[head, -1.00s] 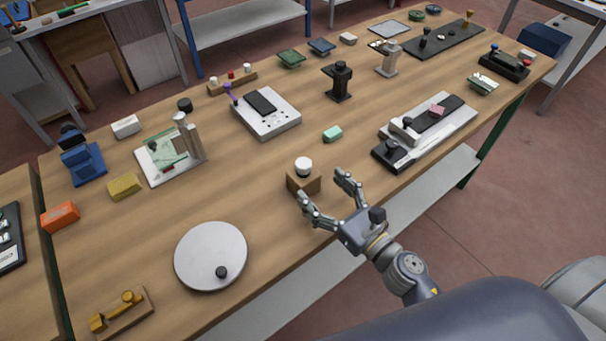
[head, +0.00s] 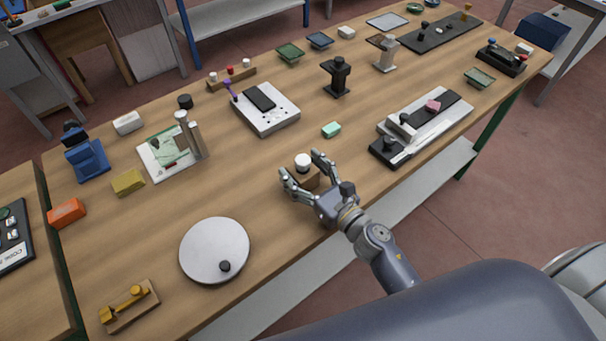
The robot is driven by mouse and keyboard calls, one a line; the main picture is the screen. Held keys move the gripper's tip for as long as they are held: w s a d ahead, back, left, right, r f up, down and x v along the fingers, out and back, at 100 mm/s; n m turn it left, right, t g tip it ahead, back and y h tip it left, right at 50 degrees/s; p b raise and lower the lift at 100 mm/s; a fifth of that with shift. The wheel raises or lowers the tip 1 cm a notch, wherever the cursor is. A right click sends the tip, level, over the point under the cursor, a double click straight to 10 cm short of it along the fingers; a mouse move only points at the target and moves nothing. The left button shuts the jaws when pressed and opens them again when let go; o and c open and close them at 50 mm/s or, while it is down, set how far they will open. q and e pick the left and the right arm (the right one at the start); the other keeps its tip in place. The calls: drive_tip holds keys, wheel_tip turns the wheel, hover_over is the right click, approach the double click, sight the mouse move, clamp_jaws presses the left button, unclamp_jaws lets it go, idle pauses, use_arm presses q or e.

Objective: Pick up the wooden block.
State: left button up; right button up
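The wooden block (head: 311,179) is a small brown block near the front edge of the workbench, with a round white knob (head: 303,160) on top. My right gripper (head: 299,164) reaches in from the front right. Its fingers are spread, one on the left side of the block and one on the right. The fingers partly hide the block, and I cannot tell whether they touch it. My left gripper is not in view.
A round grey disc (head: 213,249) with a black knob lies to the left. A grey-and-black fixture (head: 430,120) stands to the right. A mint-green piece (head: 331,130) lies behind the block. The wood around the block is mostly clear.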

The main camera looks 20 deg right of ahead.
sight(302, 159)
drive_tip(key=c, duration=0.7)
drive_tip(key=shift+c, duration=0.2)
drive_tip(key=shift+r, duration=0.45)
wheel_tip(302, 159, up, 3)
drive_tip(key=shift+r+p, duration=0.1)
drive_tip(key=shift+p, duration=0.55)
drive_tip(key=s+b, duration=0.7)
drive_tip(key=s, duration=0.9)
drive_tip(key=shift+d+r, duration=0.15)
drive_tip(key=shift+r, duration=0.3)
